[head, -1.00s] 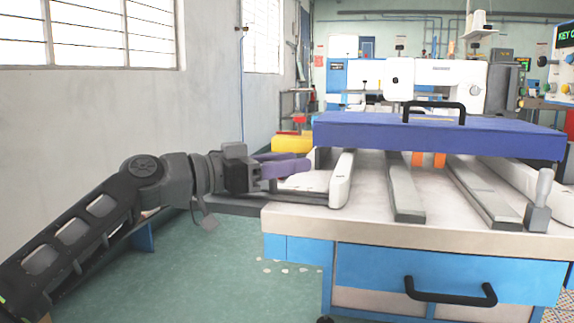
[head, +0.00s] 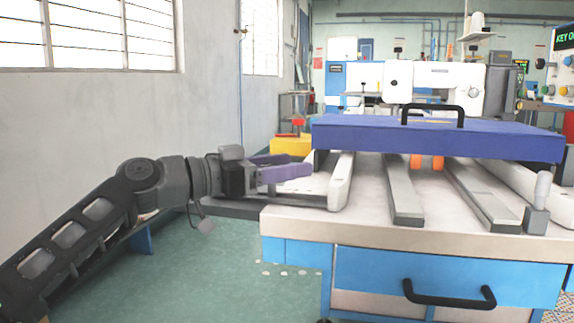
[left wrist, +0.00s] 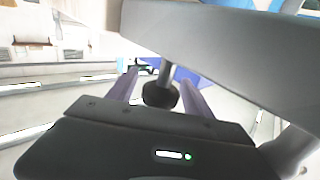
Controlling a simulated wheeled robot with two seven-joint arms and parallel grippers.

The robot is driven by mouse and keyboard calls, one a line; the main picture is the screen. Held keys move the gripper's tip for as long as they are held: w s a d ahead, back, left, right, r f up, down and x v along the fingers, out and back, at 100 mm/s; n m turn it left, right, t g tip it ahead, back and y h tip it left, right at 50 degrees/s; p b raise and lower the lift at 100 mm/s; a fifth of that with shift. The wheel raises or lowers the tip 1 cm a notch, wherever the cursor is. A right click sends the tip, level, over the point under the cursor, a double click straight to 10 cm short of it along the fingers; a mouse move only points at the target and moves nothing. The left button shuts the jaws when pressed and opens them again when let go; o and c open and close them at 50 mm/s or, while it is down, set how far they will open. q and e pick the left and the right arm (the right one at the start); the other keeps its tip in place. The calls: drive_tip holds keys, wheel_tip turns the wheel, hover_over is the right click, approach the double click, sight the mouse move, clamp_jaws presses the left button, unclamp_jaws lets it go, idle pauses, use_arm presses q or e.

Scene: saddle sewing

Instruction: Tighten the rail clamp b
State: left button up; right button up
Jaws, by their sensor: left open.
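My left gripper (head: 300,164) is at the left edge of the work table, its two purple fingers apart and pointing right. In the left wrist view a dark round knob (left wrist: 160,94) on a grey stem sits between the open fingers; whether they touch it I cannot tell. This knob is hidden in the head view. A clamp with an upright light grey handle (head: 541,190) stands at the front right of the table. No label shows which one is clamp b. My right gripper is out of view.
A blue-purple board (head: 440,138) with a black handle (head: 432,107) lies across the rails (head: 404,190) on the table. A white sewing machine (head: 435,78) stands behind. A blue drawer (head: 380,275) is below. The floor (head: 215,270) at left is clear.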

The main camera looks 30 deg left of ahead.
use_arm(q)
drive_tip(key=p+v, duration=0.1)
drive_tip(key=v, duration=0.6)
drive_tip(key=shift+p, duration=0.4)
drive_tip(key=shift+s+a, duration=0.1)
drive_tip(key=shift+s, duration=0.15)
